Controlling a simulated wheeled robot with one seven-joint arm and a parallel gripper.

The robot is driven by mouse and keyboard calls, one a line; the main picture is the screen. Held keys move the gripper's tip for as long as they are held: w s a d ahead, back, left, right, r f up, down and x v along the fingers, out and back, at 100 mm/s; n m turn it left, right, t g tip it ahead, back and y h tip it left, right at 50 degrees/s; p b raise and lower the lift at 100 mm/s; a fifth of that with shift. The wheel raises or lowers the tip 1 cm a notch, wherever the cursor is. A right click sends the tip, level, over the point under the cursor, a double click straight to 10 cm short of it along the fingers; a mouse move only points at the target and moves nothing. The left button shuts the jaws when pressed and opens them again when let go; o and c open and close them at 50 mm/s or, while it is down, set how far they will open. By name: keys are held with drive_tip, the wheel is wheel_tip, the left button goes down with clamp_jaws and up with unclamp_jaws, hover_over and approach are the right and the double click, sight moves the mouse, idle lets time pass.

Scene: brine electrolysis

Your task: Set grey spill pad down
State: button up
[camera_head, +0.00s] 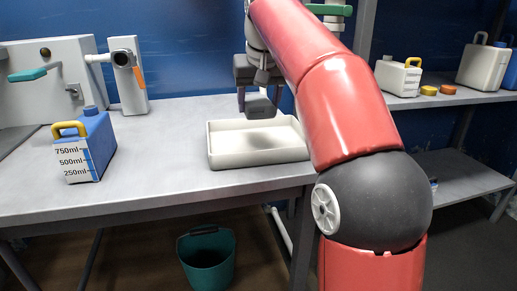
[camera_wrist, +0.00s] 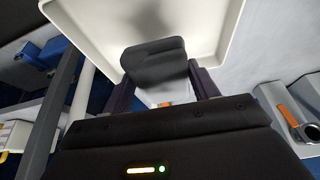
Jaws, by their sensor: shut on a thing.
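My gripper (camera_head: 257,97) is shut on the grey spill pad (camera_head: 259,106) and holds it above the cream tray (camera_head: 222,156). The tray stands on the grey table, and a dark shadow lies on its floor below the pad. In the wrist view the pad (camera_wrist: 153,62) sits between the two dark fingers, with the tray (camera_wrist: 213,32) behind it. The pad appears apart from the tray floor. Part of the tray's right side is hidden behind my arm in the head view.
A blue jug (camera_head: 92,146) with a yellow handle stands at the table's left. A grey machine (camera_head: 62,70) is behind it. A teal bucket (camera_head: 207,262) is on the floor. A shelf at right holds a white canister (camera_head: 397,78). The table between jug and tray is clear.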

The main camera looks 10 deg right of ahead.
wheel_tip(320, 180, down, 8)
drive_tip(key=b, duration=0.2)
drive_tip(key=shift+b, duration=0.35)
drive_tip(key=o, duration=0.9)
drive_tip(key=shift+f, duration=0.1)
drive_tip(key=shift+o, duration=0.2)
drive_tip(key=p+v, duration=0.4)
drive_tip(key=v, duration=0.8)
drive_tip(key=s+f+t, duration=0.1)
drive_tip(key=s+f, duration=2.2)
drive_tip(key=f, duration=0.3)
drive_tip(key=shift+n, duration=0.3)
drive_tip(key=r+p, duration=0.4)
drive_tip(key=p, duration=0.1)
drive_tip(key=shift+s+a+r, duration=0.2)
drive_tip(key=shift+r, duration=0.2)
